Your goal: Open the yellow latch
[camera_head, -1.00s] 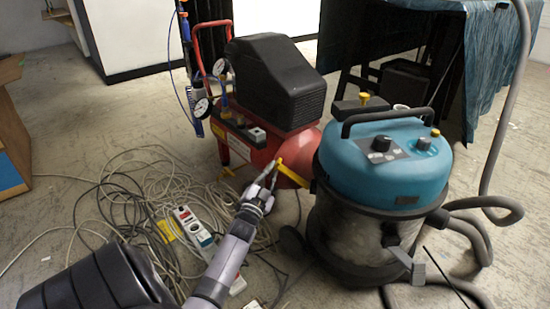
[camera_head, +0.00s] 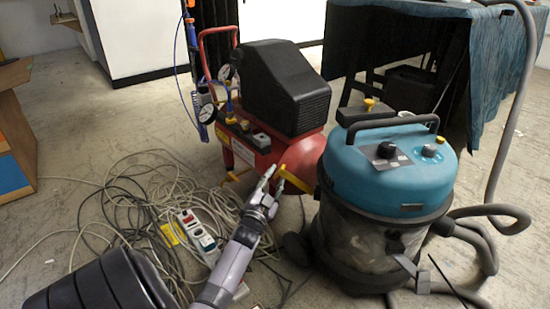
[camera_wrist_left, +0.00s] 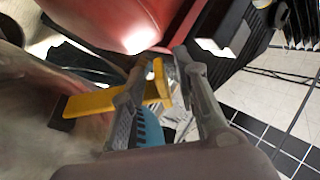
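The yellow latch (camera_head: 294,179) is a bar on the near left side of the blue-topped vacuum cleaner (camera_head: 385,160), by the red compressor. In the left wrist view the latch (camera_wrist_left: 88,104) runs behind one finger, and its upright end tab shows in the gap between the fingers. My left gripper (camera_head: 271,177) is at the latch's left end. In the wrist view the gripper (camera_wrist_left: 165,95) is open, with a clear gap between its fingers. I cannot tell whether a finger touches the latch. My right gripper is not in view.
The red compressor (camera_head: 262,150) with a black cover stands just behind the gripper. Tangled cables (camera_head: 140,205) and a power strip (camera_head: 198,232) lie on the floor to the left. A grey hose (camera_head: 512,130) rises at the right. A draped table (camera_head: 495,75) stands behind.

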